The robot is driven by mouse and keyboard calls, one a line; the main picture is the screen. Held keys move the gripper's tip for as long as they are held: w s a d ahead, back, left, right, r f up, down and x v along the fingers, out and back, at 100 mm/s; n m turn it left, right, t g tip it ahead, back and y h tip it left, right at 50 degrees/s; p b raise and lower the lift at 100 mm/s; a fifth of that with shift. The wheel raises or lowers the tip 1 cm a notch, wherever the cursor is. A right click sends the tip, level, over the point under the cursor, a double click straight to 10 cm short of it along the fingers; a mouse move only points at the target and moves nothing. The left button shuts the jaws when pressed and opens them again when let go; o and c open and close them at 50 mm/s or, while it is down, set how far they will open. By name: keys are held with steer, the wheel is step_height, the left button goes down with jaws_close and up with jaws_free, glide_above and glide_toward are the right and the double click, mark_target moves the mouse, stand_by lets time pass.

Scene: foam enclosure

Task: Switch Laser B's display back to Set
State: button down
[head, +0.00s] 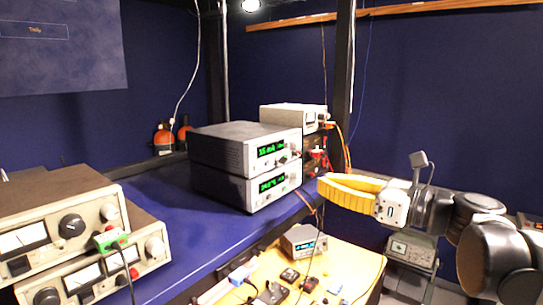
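Two grey instruments with green displays are stacked on the blue bench in the head view, an upper unit (228,148) and a lower unit (232,187). Their digits and labels are too small to read surely, so I cannot tell which is Laser B or whether its display is on Set. Small knobs or buttons show beside each display. My gripper (323,186), with yellow ridged fingers, points left, just right of the stack in the picture. It appears apart from both fronts. I see no object in it, and its finger gap is not clear.
A smaller pale instrument (291,116) stands behind the stack, with orange and red cables near it. Older meter units (62,228) fill the left of the blue bench (178,238). A wooden table (352,266) holds a small box with a blue display (303,240) and several small parts.

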mark_target(265, 168)
stand_by(0.3)
steer(key=p+x, duration=0.2)
steer(key=x, duration=1)
steer(key=shift+w+a+p, duration=0.2)
steer(key=shift+a+p, duration=0.05)
steer(key=shift+p, duration=0.05)
steer(key=shift+w+a, duration=0.45)
steer(key=shift+a, duration=0.1)
